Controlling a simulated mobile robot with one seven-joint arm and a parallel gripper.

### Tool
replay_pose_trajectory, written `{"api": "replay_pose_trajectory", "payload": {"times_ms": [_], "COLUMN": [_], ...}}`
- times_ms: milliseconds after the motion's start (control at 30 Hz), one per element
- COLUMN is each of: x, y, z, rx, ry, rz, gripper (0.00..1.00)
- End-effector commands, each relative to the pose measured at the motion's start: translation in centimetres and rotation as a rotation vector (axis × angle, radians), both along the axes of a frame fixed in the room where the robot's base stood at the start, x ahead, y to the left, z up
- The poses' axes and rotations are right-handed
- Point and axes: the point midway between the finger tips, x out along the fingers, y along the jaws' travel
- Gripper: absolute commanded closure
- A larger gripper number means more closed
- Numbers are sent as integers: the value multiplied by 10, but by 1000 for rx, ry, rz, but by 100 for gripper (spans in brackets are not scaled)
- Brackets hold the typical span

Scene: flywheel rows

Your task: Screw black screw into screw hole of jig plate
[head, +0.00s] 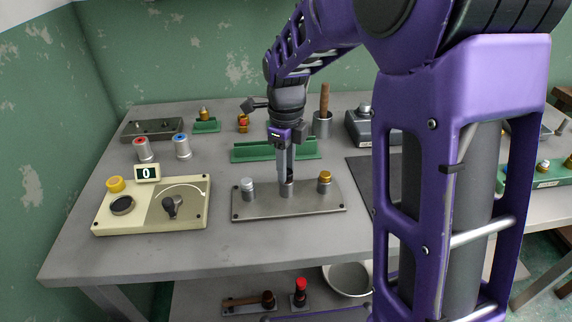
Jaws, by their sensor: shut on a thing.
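The jig plate (305,204) is a flat grey metal plate near the front middle of the table. A silver-topped screw (248,188) stands at its left and a gold-topped screw (324,182) at its right. My gripper (286,178) points straight down over the middle of the plate, between these two. It is shut on a small upright cylindrical piece (288,189), which I take to be the black screw. The fingers cover most of it and its colour is hard to tell. The screw hole is hidden, and I cannot tell how deep the screw sits.
A beige panel (104,222) with a dial and a "0" display lies left of the plate. A green rack (245,153) is close behind my gripper, with a cup (322,127) holding a wooden handle beyond it. A dark mat (362,180) lies to the right. The table's front strip is clear.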

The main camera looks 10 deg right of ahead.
Motion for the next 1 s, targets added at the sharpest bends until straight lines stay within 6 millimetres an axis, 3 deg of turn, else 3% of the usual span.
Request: {"api": "replay_pose_trajectory", "payload": {"times_ms": [33, 67, 200, 267, 533, 667, 767, 1000], "x": [0, 0, 0, 0, 0, 0, 1, 1], "y": [0, 0, 0, 0, 0, 0, 0, 0], "z": [-2, -2, -1, -1, -1, 9, 25, 84], "rx": [0, 0, 0, 0, 0, 0, 0, 1], "ry": [0, 0, 0, 0, 0, -1, -4, -6], "rz": [0, 0, 0, 0, 0, 0, 0, 0], "gripper": [100, 62, 37, 29, 29, 29, 29, 29]}}
